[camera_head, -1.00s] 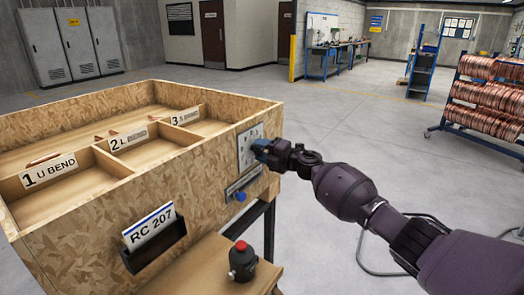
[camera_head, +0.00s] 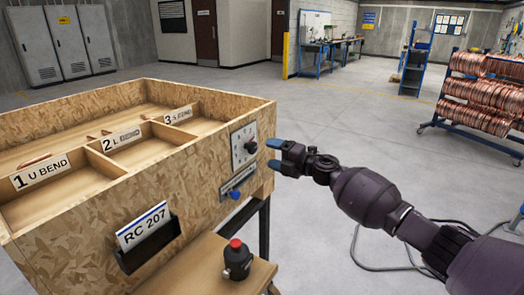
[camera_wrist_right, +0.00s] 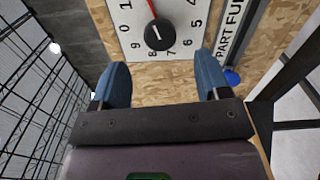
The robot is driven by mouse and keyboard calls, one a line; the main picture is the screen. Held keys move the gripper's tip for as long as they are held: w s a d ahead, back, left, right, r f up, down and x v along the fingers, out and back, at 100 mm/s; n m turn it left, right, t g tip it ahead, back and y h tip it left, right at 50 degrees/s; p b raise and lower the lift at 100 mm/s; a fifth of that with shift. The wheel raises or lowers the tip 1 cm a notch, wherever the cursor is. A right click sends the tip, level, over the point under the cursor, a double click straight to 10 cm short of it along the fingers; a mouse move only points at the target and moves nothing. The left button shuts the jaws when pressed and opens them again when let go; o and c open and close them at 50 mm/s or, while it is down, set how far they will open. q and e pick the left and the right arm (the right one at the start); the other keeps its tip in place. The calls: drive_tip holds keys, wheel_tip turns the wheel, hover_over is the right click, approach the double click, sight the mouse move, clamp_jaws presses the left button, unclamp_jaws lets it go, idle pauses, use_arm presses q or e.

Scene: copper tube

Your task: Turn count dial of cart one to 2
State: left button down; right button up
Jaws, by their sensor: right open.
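The count dial is a black knob (camera_head: 250,147) on a white numbered plate (camera_head: 238,156), on the right end of the wooden cart's front (camera_head: 190,178). In the right wrist view the knob (camera_wrist_right: 158,36) has a red pointer directed up and slightly left, and the digit it points at is beyond the top edge. My right gripper (camera_head: 273,154) is open and empty, just right of the dial and apart from it. Its blue fingers (camera_wrist_right: 161,66) show below the dial in the wrist view, one toward each side. My left gripper is not in view.
A blue knob (camera_head: 235,194) sits below the dial plate. A black device with a red button (camera_head: 237,259) stands on the lower wooden shelf. A card reading RC 207 (camera_head: 143,226) is in a front holder. Open floor lies right of the cart; a copper tube rack (camera_head: 480,100) stands farther back.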

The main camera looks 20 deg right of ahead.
drive_tip(key=shift+v, duration=2.05)
drive_tip(key=s+a+f+m+h, duration=0.1)
drive_tip(key=s+f+m+h, duration=0.2)
drive_tip(key=s+f+m, duration=0.5)
drive_tip(key=s+a+f+m+g+h, duration=0.1)
drive_tip(key=s+f+m+h, duration=0.3)
drive_tip(key=s+f+m, duration=0.5)
drive_tip(key=s+a+f+m+g+h, duration=0.1)
drive_tip(key=s+f+m+h, duration=0.3)
drive_tip(key=s, duration=1.8)
wheel_tip(320, 180, down, 8)
drive_tip(key=m, duration=0.5)
